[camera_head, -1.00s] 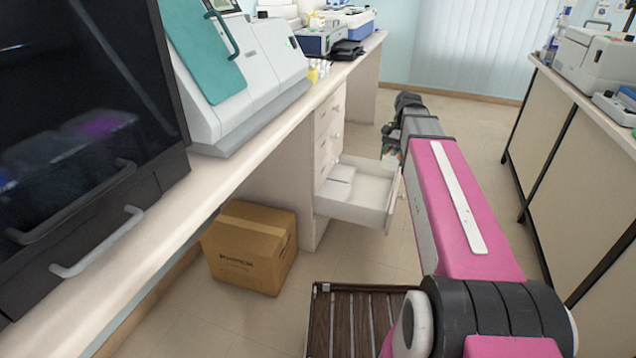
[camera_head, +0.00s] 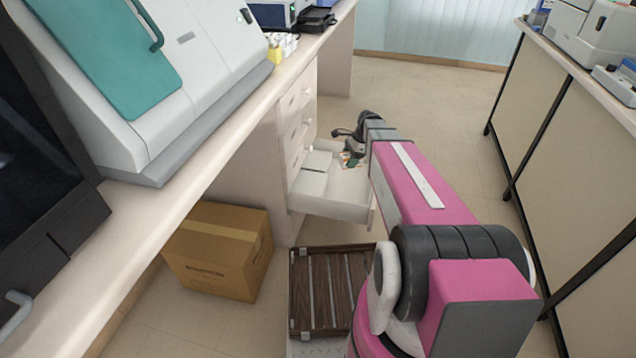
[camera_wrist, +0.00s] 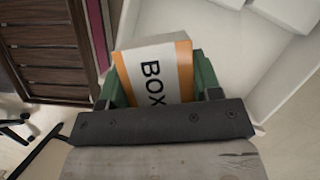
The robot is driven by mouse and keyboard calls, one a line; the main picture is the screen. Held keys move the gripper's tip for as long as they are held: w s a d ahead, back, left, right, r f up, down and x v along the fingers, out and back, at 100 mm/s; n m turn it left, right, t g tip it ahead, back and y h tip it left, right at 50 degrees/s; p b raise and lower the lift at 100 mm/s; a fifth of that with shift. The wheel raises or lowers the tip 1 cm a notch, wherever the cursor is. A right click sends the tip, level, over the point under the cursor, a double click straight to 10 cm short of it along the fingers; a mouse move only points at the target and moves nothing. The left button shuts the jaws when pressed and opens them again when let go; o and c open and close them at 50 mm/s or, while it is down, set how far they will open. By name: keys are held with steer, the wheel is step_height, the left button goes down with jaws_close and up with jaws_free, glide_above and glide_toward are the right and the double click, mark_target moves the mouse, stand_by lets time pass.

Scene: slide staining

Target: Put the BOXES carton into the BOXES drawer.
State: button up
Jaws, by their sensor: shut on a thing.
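The BOXES carton (camera_wrist: 155,72) is white with an orange edge band and black letters, of which "BOX" shows in the wrist view. My gripper (camera_wrist: 160,85) is shut on it, with a green finger on each side. In the head view my gripper (camera_head: 352,158) is small and dark, over the right part of the open drawer (camera_head: 330,208); the carton is barely visible there. The drawer is white and pulled out from the cabinet under the bench. Its label is not readable. In the wrist view the drawer's white wall (camera_wrist: 205,30) is beside and beyond the carton.
White boxes (camera_head: 316,162) lie in the drawer's left part. A brown cardboard box (camera_head: 218,250) stands on the floor under the bench. A slatted wooden piece (camera_head: 330,290) is in front of the drawer. The aisle floor (camera_head: 440,110) is clear.

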step_height(320, 180, down, 13)
steer(key=w+m+t, duration=0.2)
steer(key=m, duration=0.4)
glide_toward(346, 196)
steer(key=shift+s+a+f, duration=0.35)
steer(key=shift+a+f, duration=0.35)
steer(key=shift+f, duration=0.25)
steer(key=shift+s+a+f, duration=0.4)
steer(key=shift+a+f, duration=0.35)
steer(key=shift+f, duration=0.2)
steer(key=shift+s+a+f, duration=0.35)
steer(key=shift+a+f, duration=0.35)
steer(key=shift+f, duration=0.25)
steer(key=shift+f, duration=0.1)
steer(key=o, duration=1)
